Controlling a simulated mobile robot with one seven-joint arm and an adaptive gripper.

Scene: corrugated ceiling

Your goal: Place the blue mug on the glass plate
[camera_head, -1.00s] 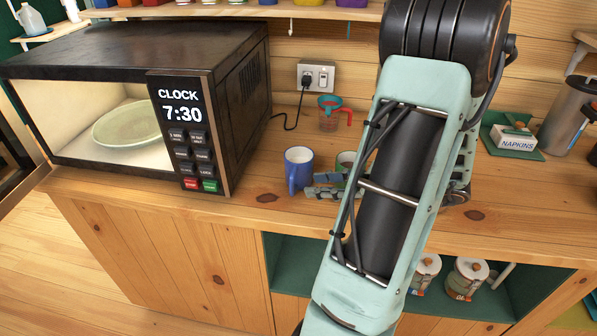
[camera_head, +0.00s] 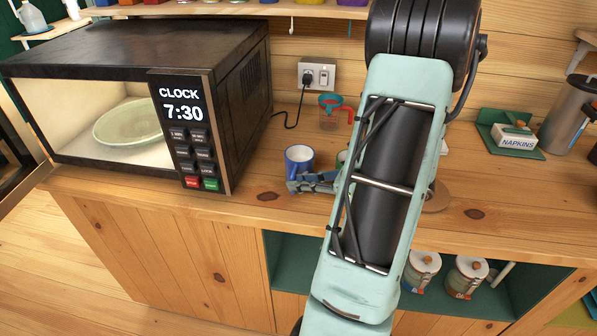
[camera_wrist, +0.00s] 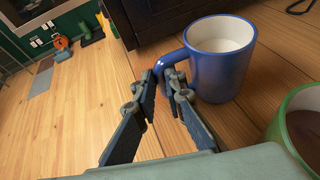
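The blue mug (camera_head: 299,158) stands upright on the wooden counter, right of the microwave. In the wrist view the blue mug (camera_wrist: 220,65) has a pale inside, and its handle points left. My gripper (camera_head: 297,184) is at the mug's near side, low over the counter. In the wrist view my gripper (camera_wrist: 163,82) has its fingertips parted, close around the outer part of the handle. No firm grip on it can be made out. The pale green glass plate (camera_head: 128,122) lies inside the open microwave (camera_head: 235,100), at the left.
A green mug (camera_wrist: 300,110) with dark contents stands close to the right of my gripper. A measuring cup (camera_head: 330,113) stands behind, near the outlet (camera_head: 318,75). A napkin box (camera_head: 515,138) and a metal canister (camera_head: 568,115) are far right. The counter before the microwave is narrow.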

